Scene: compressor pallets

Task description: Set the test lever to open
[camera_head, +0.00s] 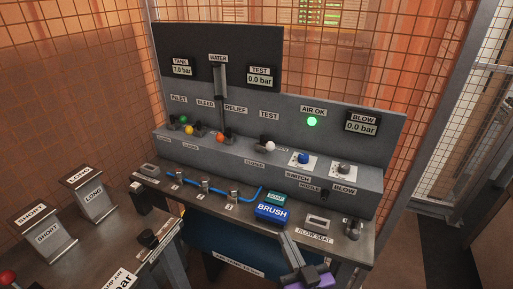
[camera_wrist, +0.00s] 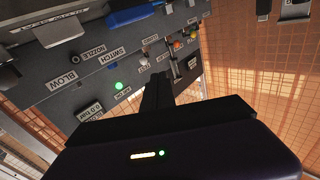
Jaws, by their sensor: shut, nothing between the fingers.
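The test lever (camera_head: 269,146) has a white ball knob and sits on the sloped grey panel below the TEST label, with a CLOSED label just under it. The lever is too small to read its exact angle. My gripper (camera_head: 284,238) is shut and empty, low in front of the bench, below and apart from the lever. In the wrist view my gripper (camera_wrist: 158,78) shows as dark closed fingers pointing toward the panel, which appears upside down.
Red relief (camera_head: 220,138), yellow (camera_head: 189,130) and green (camera_head: 183,119) knobs stand left of the lever. A blue switch knob (camera_head: 303,158) is to its right. A blue brush (camera_head: 272,212) lies on the bench ledge near my gripper. The AIR OK lamp (camera_head: 312,121) glows green.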

